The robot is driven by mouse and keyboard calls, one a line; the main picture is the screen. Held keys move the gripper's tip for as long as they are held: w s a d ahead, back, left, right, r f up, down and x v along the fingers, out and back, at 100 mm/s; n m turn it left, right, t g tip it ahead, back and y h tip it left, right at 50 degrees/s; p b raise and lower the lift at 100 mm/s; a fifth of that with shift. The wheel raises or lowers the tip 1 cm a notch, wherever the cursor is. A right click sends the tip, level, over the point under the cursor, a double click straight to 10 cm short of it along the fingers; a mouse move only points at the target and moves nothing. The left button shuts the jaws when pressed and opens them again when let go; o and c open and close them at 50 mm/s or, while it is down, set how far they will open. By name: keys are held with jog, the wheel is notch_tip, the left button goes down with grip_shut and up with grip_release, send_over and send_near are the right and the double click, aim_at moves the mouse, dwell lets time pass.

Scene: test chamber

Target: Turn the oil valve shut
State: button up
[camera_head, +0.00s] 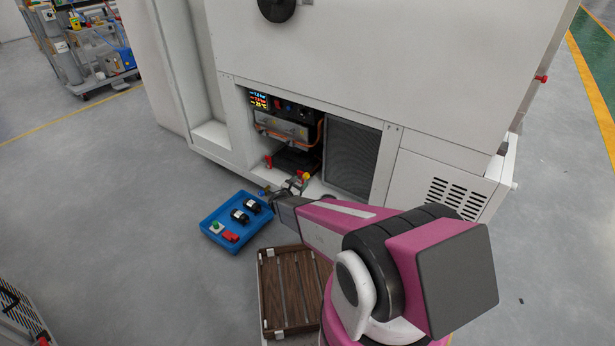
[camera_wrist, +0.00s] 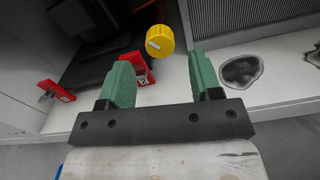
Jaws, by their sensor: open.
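A round yellow knob (camera_wrist: 159,41) with a pale mark on its face shows in the wrist view, low in the white machine's open bay. I take it for the oil valve's handle; it also shows in the head view (camera_head: 306,176). A red part (camera_wrist: 139,70) sits beside and below it, partly hidden by my left finger. My gripper (camera_wrist: 163,64) has green fingers standing apart, with nothing between the tips. In the picture, the knob shows between the fingertips and slightly above them; I see no contact. My gripper (camera_head: 291,188) is small and dark in the head view.
A red tagged handle (camera_wrist: 55,90) lies left of the gripper, near a dark unit (camera_wrist: 95,73). A mesh grille (camera_head: 352,157) borders the bay on the right. A blue tray (camera_head: 222,240) and a brown slatted crate (camera_head: 286,314) stand on the floor. Dark stains mark the sill.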

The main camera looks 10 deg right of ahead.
aim_at(305, 177)
jog(key=x, duration=0.7)
jog(key=c, duration=0.9)
